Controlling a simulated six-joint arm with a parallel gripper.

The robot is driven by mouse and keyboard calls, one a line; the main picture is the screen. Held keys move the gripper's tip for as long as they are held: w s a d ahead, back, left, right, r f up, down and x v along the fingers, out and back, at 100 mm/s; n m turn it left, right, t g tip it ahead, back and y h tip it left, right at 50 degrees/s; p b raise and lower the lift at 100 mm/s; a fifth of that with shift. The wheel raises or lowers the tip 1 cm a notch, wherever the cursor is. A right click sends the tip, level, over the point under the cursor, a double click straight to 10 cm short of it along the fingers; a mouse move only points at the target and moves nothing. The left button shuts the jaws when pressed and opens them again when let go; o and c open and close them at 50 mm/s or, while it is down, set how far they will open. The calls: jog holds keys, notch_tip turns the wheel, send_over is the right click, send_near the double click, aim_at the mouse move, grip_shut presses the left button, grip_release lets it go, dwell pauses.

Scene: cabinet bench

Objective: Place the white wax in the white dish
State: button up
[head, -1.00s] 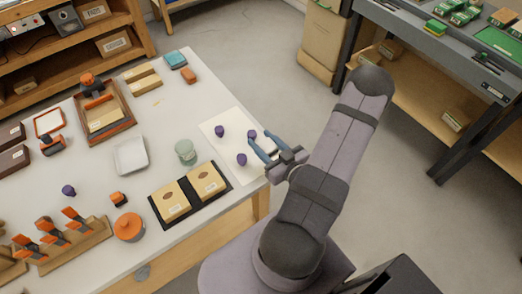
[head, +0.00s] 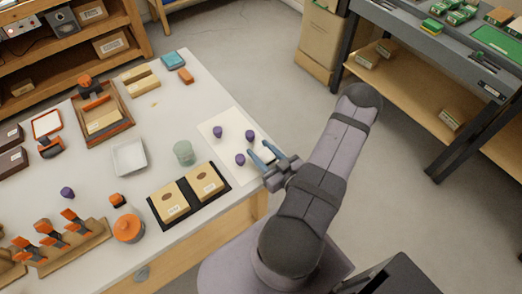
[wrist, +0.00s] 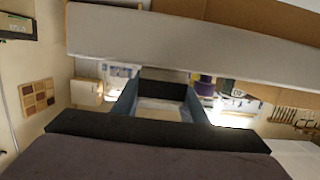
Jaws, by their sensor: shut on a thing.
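The white dish (head: 129,157), a shallow square tray, sits on the bench left of the green-grey jar and looks empty. My gripper (head: 258,151) is over the right edge of a white sheet, well to the right of the dish. Its two blue fingers point toward the sheet and also show in the wrist view (wrist: 160,100). A pale piece seems to lie between them there; I take it for the white wax, but its outline is unclear. I see no other white wax on the bench.
Several purple pieces stand around; three are on the white sheet (head: 229,173), one (head: 240,159) close to my fingers. An orange-lidded pot (head: 128,229) stands in front.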

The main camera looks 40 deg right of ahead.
jog(key=shift+f, duration=0.2)
jog(key=o, duration=1.2)
jog(key=shift+r, duration=0.15)
jog(key=shift+r, duration=0.15)
jog(key=shift+s, duration=0.6)
jog(key=shift+o, duration=0.2)
jog(key=s+r+b, duration=0.2)
jog(key=s, duration=0.8)
jog(key=shift+s+b, duration=0.3)
jog(key=shift+b, duration=0.1)
